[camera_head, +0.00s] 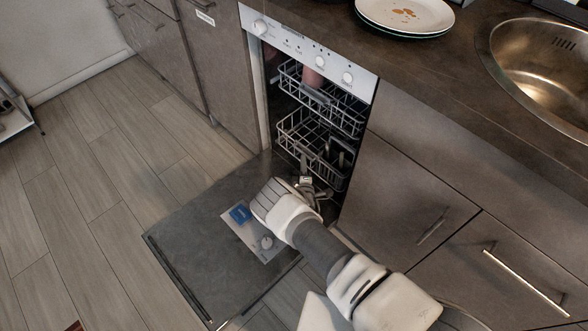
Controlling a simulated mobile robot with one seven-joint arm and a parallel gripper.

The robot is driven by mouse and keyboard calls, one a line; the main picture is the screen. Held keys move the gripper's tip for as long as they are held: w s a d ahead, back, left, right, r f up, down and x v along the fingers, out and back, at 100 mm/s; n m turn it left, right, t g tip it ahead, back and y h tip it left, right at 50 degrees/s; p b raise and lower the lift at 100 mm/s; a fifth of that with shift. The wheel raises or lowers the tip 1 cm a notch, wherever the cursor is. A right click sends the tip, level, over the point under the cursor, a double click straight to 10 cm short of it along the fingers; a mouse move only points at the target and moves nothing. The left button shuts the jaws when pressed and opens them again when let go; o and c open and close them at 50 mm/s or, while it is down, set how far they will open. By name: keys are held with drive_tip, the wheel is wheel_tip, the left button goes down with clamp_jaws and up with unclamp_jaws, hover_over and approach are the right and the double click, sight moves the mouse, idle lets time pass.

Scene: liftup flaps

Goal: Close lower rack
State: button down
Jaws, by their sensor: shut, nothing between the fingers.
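The dishwasher (310,55) stands open under the counter, its door (200,250) folded down flat over the floor. The lower rack (290,128), a dark wire basket, sits within the dishwasher opening, below the upper rack (290,78). My gripper (308,183) is shut and empty, low in front of the lower rack, above the inner end of the door. My wrist and gripper overlap the lower front of the opening, and I cannot tell whether the fingers touch the rack.
A stained plate (405,14) lies on the counter beside a round metal sink (545,65). Drawers (415,195) with metal handles are right of the dishwasher, close to my arm. A closed cabinet (215,60) is left of it. The wooden floor (90,190) at left is clear.

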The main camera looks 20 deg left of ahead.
drive_tip(key=shift+w+d, duration=0.3)
drive_tip(key=shift+w, duration=0.3)
drive_tip(key=shift+w+d, duration=0.3)
drive_tip(key=shift+w, duration=0.25)
drive_tip(key=shift+w+d, duration=0.1)
